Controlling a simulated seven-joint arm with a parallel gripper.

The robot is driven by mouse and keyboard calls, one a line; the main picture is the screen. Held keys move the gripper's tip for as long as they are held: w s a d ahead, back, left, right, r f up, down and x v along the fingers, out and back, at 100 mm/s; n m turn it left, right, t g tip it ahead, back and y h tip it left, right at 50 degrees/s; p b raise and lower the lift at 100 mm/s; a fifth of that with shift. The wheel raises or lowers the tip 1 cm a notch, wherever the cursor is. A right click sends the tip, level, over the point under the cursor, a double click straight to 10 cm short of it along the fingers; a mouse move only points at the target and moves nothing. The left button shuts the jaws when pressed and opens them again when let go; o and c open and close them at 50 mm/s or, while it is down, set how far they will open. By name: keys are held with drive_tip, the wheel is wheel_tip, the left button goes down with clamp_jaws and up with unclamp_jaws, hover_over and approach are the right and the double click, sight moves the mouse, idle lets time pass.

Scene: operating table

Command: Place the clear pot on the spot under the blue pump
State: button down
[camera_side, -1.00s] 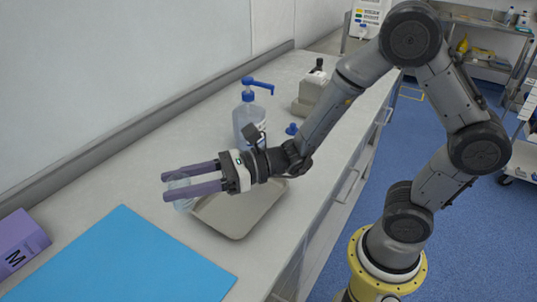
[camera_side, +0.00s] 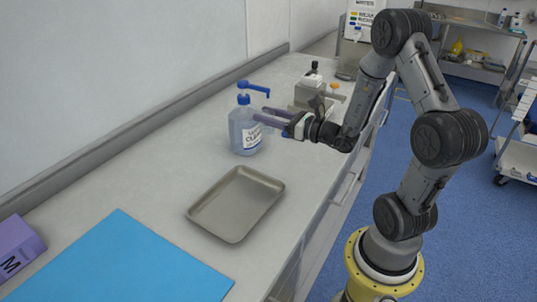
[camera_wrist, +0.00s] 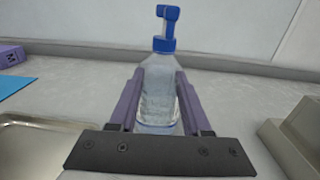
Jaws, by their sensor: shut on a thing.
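The blue pump (camera_side: 252,88) tops a clear bottle (camera_side: 240,128) standing on the counter. It also shows straight ahead in the wrist view (camera_wrist: 166,25). My gripper (camera_side: 260,114) is at the right side of the bottle, at about its upper body height and below the pump's spout. In the wrist view its purple fingers are shut on the clear pot (camera_wrist: 158,112), which is see-through and overlaps the bottle behind it. The pot is hard to make out in the side view. I cannot tell whether it touches the counter.
An empty metal tray (camera_side: 237,204) lies in front of the bottle. A blue mat (camera_side: 120,265) and a purple box (camera_side: 15,250) are at the front left. A beige device (camera_side: 310,92) stands behind my gripper. The counter left of the bottle is clear.

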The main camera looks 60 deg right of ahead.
sight(258, 136)
drive_tip(key=shift+d+f, duration=0.2)
drive_tip(key=shift+f, duration=3.85)
drive_tip(key=shift+f, duration=0.1)
drive_tip(key=shift+c, duration=1.8)
unclamp_jaws()
